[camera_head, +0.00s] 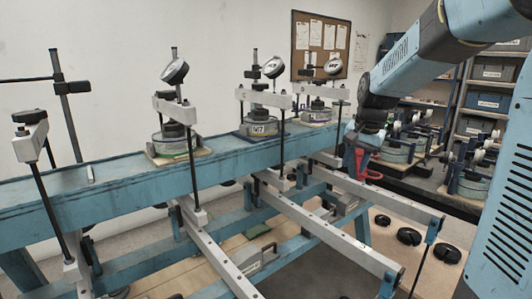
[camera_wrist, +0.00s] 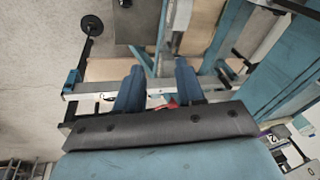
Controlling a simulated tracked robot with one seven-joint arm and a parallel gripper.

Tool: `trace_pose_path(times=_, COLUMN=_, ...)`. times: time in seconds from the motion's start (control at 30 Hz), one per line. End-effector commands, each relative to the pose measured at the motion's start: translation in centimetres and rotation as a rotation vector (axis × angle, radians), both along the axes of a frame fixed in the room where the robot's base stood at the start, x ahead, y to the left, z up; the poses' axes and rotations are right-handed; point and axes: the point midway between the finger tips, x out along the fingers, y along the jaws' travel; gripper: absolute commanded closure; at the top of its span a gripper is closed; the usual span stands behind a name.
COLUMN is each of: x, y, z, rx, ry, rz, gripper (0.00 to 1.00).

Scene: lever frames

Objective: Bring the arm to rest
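My arm reaches in from the right side of the head view, and my gripper (camera_head: 362,166) hangs pointing down beside the right end of the blue bench. In the wrist view its two blue fingers (camera_wrist: 160,84) stand well apart, with nothing clearly held between them. A small red part shows by the gripper in the head view and near the finger bases in the wrist view; I cannot tell what it belongs to. A pale lever bar (camera_head: 330,232) runs below and in front of the gripper.
A long blue beam (camera_head: 108,188) carries several dial-gauge cells and upright rods. More pale lever bars (camera_head: 215,262) stick out in front. Shelves with bins (camera_head: 487,101) and more gauges stand behind my arm.

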Motion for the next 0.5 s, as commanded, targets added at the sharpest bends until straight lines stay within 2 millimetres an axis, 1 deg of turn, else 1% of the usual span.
trace_pose_path(times=0.03, x=-1.5, y=0.2, z=0.8, rx=-0.013, ry=-0.016, rz=0.027, gripper=0.62)
trace_pose_path(times=0.2, x=-6.2, y=0.8, z=2.5, rx=-0.057, ry=-0.058, rz=0.12, gripper=0.62)
trace_pose_path(times=0.4, x=-11.6, y=1.3, z=3.7, rx=-0.111, ry=-0.107, rz=0.228, gripper=0.62)
trace_pose_path(times=0.5, x=-14.3, y=1.5, z=3.9, rx=-0.137, ry=-0.131, rz=0.279, gripper=0.62)
